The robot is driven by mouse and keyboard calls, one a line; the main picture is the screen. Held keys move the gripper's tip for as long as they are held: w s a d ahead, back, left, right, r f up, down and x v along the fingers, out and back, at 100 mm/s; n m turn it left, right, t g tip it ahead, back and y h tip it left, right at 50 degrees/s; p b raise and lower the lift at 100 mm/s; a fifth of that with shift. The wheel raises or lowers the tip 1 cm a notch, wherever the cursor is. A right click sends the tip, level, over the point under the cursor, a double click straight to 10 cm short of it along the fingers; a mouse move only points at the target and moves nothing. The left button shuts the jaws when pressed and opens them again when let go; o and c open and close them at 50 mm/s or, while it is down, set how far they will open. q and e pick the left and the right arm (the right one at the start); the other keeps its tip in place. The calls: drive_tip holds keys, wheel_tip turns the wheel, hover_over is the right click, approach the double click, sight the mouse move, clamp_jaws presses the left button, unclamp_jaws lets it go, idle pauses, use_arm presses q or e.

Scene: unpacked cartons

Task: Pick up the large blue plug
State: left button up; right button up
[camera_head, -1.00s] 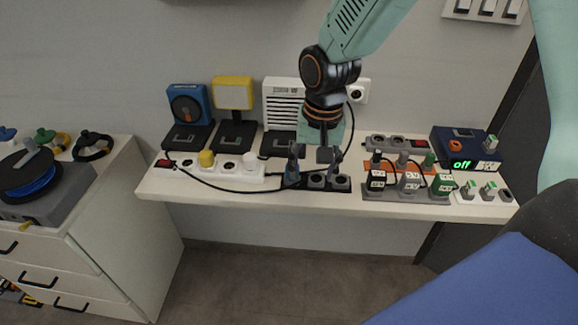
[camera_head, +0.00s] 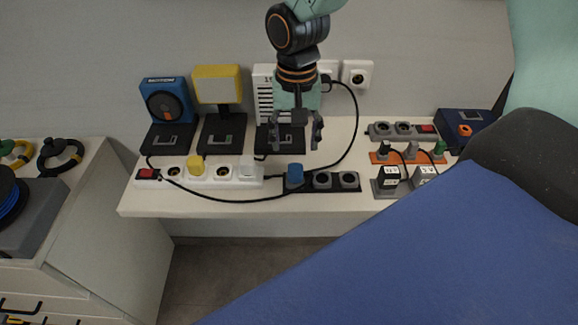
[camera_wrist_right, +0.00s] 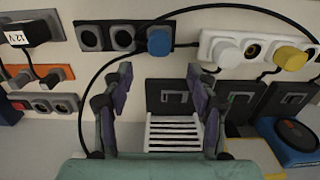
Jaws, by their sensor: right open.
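The large blue plug (camera_head: 295,174) sits upright in the left socket of a black socket strip (camera_head: 334,187) near the front of the white tabletop. It also shows in the right wrist view (camera_wrist_right: 160,41), beyond the fingertips and between their lines. My right gripper (camera_head: 298,140) is open and empty, above the table and apart from the plug, which is nearer the front edge. Its two fingers also show in the right wrist view (camera_wrist_right: 158,75). My left gripper is not in view.
A white power strip (camera_head: 210,171) with a yellow plug (camera_head: 196,166) stands left of the plug. A black cable crosses near the black strip. A blue device (camera_head: 166,101), a yellow lamp (camera_head: 218,86) and a white heater-like unit (camera_head: 264,96) stand behind.

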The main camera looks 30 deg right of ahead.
sight(296, 168)
drive_tip(key=shift+s+f, duration=0.1)
drive_tip(key=shift+f, duration=0.35)
drive_tip(key=f, duration=0.2)
drive_tip(key=f+b, duration=0.1)
drive_tip(key=f, duration=0.3)
drive_tip(key=shift+s+a+f+b, duration=0.1)
drive_tip(key=shift+s+a+b, duration=0.05)
drive_tip(key=shift+s+b, duration=0.2)
drive_tip(key=shift+f, duration=0.3)
drive_tip(key=shift+a+r, duration=0.1)
drive_tip(key=shift+r, duration=0.05)
drive_tip(key=shift+w, duration=0.1)
drive_tip(key=c, duration=0.6)
clamp_jaws()
